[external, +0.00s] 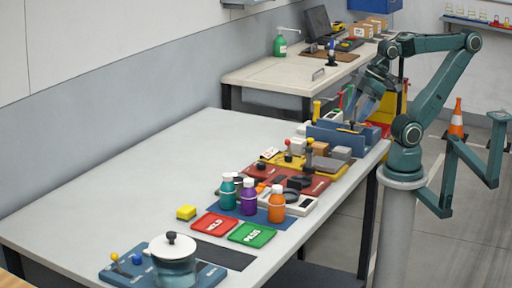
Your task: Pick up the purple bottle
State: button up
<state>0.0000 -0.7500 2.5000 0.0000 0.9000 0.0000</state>
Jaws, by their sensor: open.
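The purple bottle (249,198) has a white cap and stands upright on a blue mat (272,226). A teal bottle (227,191) stands just to its left and an orange bottle (277,205) to its right. My gripper (354,115) is open, above the far right end of the table, well away from the purple bottle. The fingertips are small and hard to make out against the blue holder behind them.
A red HOLD card (214,223) and a green PASS card (252,235) lie in front of the bottles. A cluttered red board (312,186) lies behind. The table's left side (140,180) is clear.

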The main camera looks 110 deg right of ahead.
dwell(0.3)
jog(key=w, duration=0.1)
jog(key=n+g+y, duration=0.2)
jog(key=n+g, duration=0.4)
jog(key=n, duration=1.3)
send_over(249, 179)
jog(key=d, duration=0.1)
notch_tip(249, 179, down, 7)
jog(key=shift+w+d, duration=0.1)
jog(key=shift+d, duration=0.05)
jog(key=shift+f, duration=0.15)
jog(key=shift+a+f, duration=0.2)
jog(key=shift+f, duration=1.2)
jog(key=shift+a+f, duration=0.25)
jog(key=shift+f, duration=1.1)
jog(key=shift+a+f, duration=0.2)
jog(key=shift+f, duration=1.2)
